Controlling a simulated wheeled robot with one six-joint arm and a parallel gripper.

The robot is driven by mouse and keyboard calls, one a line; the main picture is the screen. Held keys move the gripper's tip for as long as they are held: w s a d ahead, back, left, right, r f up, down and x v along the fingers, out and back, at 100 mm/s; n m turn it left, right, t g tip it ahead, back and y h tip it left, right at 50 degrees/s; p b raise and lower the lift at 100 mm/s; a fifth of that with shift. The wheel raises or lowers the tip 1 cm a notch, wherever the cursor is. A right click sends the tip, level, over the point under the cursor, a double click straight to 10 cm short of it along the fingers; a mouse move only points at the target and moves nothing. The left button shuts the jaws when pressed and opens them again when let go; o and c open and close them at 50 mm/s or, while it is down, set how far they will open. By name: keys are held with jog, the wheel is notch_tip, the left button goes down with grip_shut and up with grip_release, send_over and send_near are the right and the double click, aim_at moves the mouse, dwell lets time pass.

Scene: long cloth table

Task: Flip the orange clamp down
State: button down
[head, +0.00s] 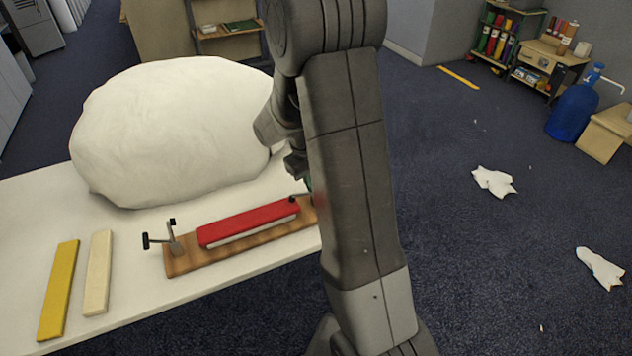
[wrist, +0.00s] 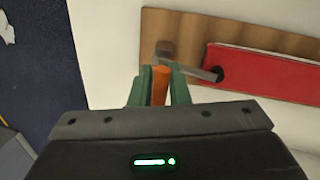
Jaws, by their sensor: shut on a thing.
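The orange clamp (wrist: 160,86) shows in the wrist view as an orange handle with a grey metal arm (wrist: 197,72). The metal arm reaches right to a dark tip on the red block (wrist: 262,75). My gripper (wrist: 159,88) is shut on the orange handle, with one green finger on each side. In the head view the red block (head: 247,222) lies on a wooden board (head: 180,264). A second clamp (head: 172,242) with black ends stands at the board's left end. My arm hides the orange clamp and most of my gripper in the head view.
A large white lumpy mound (head: 170,130) stands behind the board on the white table (head: 130,301). A yellow bar (head: 58,290) and a cream bar (head: 97,272) lie left of the board. Dark floor is beyond the table's edge.

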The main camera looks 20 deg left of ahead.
jog(key=shift+s+a+f+t+h+b, duration=0.2)
jog(key=shift+s+f+t+h+b, duration=0.1)
jog(key=shift+t+h+b, duration=0.25)
jog(key=shift+r+t+b, duration=0.15)
jog(key=shift+t+b, duration=0.1)
jog(key=shift+b, duration=0.15)
jog(key=c, duration=1.5)
grip_release()
jog(key=shift+s+a, duration=0.1)
jog(key=shift+r, duration=0.1)
jog(key=p+v, duration=0.1)
jog(key=v, duration=1.2)
jog(key=shift+a+r+p, duration=0.25)
jog(key=shift+p, duration=0.05)
jog(key=shift+s+f, duration=0.1)
jog(key=shift+s, duration=0.05)
